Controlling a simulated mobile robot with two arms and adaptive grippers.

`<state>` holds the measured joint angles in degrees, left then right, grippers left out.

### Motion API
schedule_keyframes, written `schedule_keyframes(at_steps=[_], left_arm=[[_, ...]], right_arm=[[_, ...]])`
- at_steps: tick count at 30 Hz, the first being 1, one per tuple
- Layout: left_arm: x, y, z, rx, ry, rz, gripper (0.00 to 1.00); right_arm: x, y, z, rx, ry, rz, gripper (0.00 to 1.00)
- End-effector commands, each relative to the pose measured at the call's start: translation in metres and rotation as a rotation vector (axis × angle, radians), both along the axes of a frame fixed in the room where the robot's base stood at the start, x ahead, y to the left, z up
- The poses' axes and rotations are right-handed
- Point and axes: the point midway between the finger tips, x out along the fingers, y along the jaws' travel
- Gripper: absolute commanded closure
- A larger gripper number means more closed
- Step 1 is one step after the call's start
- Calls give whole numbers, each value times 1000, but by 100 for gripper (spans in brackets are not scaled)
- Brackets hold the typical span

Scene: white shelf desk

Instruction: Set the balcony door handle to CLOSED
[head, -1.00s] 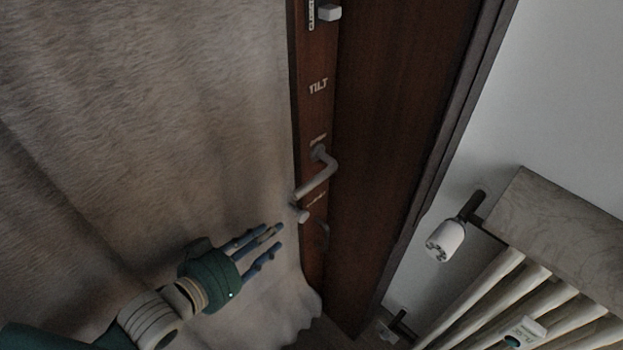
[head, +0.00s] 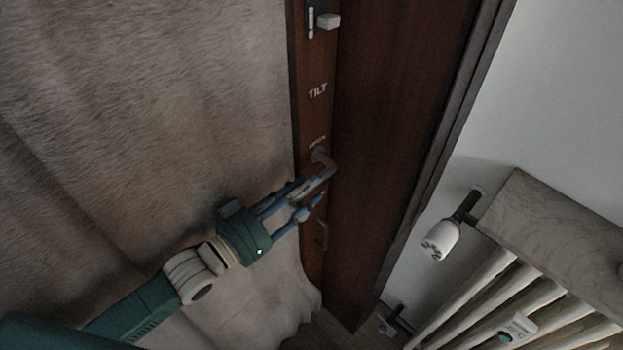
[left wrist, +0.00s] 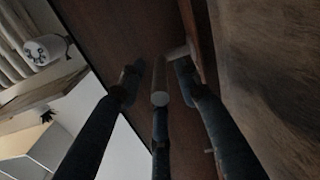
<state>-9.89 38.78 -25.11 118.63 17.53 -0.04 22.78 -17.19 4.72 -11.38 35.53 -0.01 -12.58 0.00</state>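The balcony door handle (head: 326,163) is a grey lever on the dark brown door (head: 385,120). Its pivot sits below the TILT label (head: 318,91), next to a small label that I cannot read clearly. The lever bends out from the door and runs down and left among the fingers of my left gripper (head: 314,194). In the left wrist view the lever's round end (left wrist: 160,90) lies between the spread fingers of the gripper (left wrist: 157,82). The fingers look open around it, and I cannot tell whether they touch it. My right gripper is not in view.
A pale curtain (head: 140,110) hangs left of the door, close behind my left arm. A grey block (head: 328,21) sticks out higher on the door. A radiator (head: 480,300) with a white valve knob (head: 440,240) stands at the right under a stone-like slab (head: 555,235).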

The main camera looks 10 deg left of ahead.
Motion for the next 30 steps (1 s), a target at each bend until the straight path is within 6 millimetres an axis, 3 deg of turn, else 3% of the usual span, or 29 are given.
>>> schedule_keyframes(at_steps=[6,15,21,30], left_arm=[[16,-11,0,0,0,1,67],[18,-13,-1,1,1,0,67],[18,-13,-1,1,1,1,100],[17,-13,-4,-3,-2,1,100]], right_arm=[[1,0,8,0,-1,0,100],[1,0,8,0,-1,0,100],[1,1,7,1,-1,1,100],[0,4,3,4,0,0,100]])
